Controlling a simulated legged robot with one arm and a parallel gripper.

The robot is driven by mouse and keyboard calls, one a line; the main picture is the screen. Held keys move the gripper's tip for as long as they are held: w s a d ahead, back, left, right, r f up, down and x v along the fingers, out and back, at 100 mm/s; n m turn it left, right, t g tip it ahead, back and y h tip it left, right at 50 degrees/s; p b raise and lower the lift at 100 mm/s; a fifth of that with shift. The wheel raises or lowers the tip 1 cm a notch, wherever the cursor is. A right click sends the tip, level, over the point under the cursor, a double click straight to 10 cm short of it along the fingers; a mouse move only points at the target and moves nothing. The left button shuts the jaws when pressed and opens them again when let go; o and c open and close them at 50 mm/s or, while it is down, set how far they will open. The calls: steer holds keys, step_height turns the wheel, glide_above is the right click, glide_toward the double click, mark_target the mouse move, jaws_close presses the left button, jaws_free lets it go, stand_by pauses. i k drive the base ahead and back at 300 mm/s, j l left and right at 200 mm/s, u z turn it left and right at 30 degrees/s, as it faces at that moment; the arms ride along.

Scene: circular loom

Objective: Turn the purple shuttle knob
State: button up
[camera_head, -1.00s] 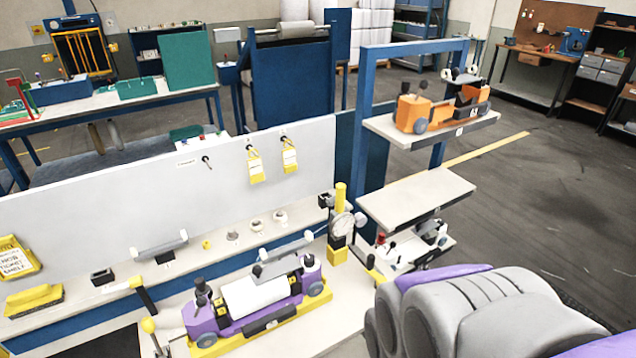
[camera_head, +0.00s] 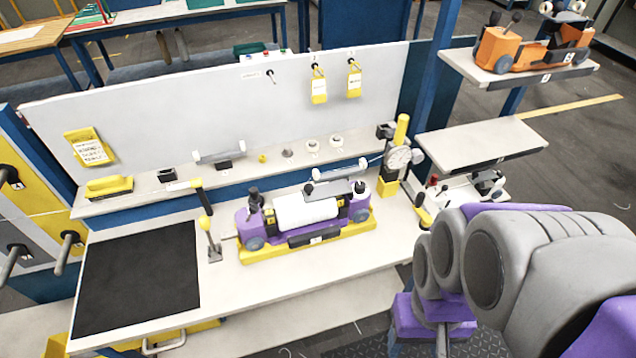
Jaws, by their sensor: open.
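The purple shuttle (camera_head: 243,232) sits in a yellow cradle (camera_head: 300,250) on the white bench, with a white roll (camera_head: 308,210) across its middle. A dark knob (camera_head: 254,197) stands upright on its left end. A small dark knob (camera_head: 360,187) tops its right end. My grey and purple arm fills the lower right of the head view, to the right of the shuttle and apart from it. My gripper does not show in this frame.
A black mat (camera_head: 138,277) lies on the bench at left. A yellow-topped lever (camera_head: 210,238) stands just left of the shuttle. A dial gauge (camera_head: 398,157) on a yellow post stands behind its right end. An orange shuttle (camera_head: 497,50) sits on the right shelf. The bench front is clear.

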mark_target(359, 187)
steer(key=j+u, duration=0.2)
steer(key=u, duration=0.2)
steer(key=j+u, duration=0.15)
steer(key=u, duration=0.25)
steer(key=i+j+u, duration=0.1)
steer(key=u, duration=0.25)
steer(key=i+j, duration=0.2)
steer(key=j, duration=0.2)
steer(key=i+j, duration=0.2)
steer(key=j, duration=0.2)
steer(key=i+j, duration=0.2)
steer(key=j, duration=0.2)
